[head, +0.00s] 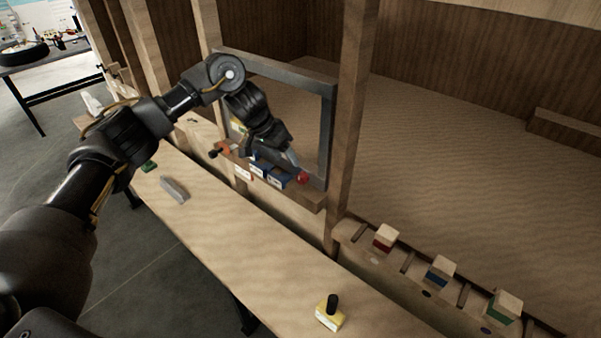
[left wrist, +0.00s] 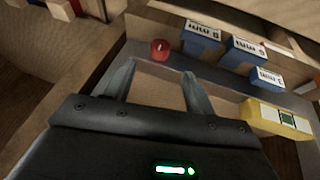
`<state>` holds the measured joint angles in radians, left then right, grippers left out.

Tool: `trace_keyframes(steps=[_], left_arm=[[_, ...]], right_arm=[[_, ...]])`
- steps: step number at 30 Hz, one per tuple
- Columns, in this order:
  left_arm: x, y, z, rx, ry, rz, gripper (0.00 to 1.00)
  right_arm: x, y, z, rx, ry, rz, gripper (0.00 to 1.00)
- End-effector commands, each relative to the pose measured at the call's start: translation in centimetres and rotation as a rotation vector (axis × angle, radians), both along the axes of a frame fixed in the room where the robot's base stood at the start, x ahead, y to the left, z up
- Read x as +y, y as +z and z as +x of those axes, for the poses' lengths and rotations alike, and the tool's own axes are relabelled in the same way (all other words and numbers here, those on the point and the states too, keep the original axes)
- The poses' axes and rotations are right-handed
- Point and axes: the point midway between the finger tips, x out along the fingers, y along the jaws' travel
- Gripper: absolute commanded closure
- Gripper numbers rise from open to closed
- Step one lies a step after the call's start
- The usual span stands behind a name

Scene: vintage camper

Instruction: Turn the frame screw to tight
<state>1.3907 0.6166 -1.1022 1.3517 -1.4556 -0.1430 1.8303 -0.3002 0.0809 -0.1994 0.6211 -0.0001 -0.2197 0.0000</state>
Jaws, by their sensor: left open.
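The frame screw appears as a small red knob (head: 303,177) at the lower right corner of the grey window frame (head: 328,130). In the left wrist view the red knob (left wrist: 160,49) is just beyond the fingertips, with a pale line on its face. My left gripper (head: 291,159) is in front of the frame, close to the knob. In the wrist view its two fingers (left wrist: 157,84) stand apart with nothing between them. The knob is beyond them, not gripped. My right gripper is not in view.
Blue labelled boxes (head: 277,179) sit on the ledge left of the knob. An orange-handled tool (head: 222,149) lies further left. A yellow block (left wrist: 276,119) shows at right in the wrist view.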

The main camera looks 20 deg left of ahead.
Motion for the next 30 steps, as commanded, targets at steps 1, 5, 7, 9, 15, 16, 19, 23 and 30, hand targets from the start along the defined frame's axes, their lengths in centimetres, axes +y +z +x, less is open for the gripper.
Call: trace_keyframes(steps=[1, 5, 7, 9, 15, 16, 19, 23, 30], left_arm=[[0.3, 0.2, 0.0, 0.005, 0.007, 0.001, 0.45], [0.3, 0.1, 0.0, 0.008, 0.012, 0.000, 0.45], [0.1, -0.3, 0.1, 0.008, 0.010, 0.000, 0.45], [-0.1, -1.1, 0.3, 0.008, 0.011, -0.001, 0.45], [-1.5, -4.6, 1.3, 0.010, 0.010, -0.003, 0.45], [-1.7, -5.1, 1.4, 0.011, 0.010, -0.002, 0.45], [-2.2, -6.3, 1.9, 0.009, 0.009, 0.001, 0.45], [-2.8, -8.0, 2.4, 0.008, 0.008, 0.001, 0.45], [-3.3, -9.5, 2.9, 0.005, 0.007, 0.001, 0.45]], right_arm=[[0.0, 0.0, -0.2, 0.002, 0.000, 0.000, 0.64], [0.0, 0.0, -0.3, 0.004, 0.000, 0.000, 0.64], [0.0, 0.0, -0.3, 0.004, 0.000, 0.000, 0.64], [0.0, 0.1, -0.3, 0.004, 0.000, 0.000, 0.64], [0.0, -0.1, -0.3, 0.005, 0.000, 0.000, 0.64], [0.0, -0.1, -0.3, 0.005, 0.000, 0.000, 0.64], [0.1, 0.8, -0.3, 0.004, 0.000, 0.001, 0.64], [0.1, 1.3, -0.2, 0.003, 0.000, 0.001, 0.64], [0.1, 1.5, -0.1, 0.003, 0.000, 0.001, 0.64]])
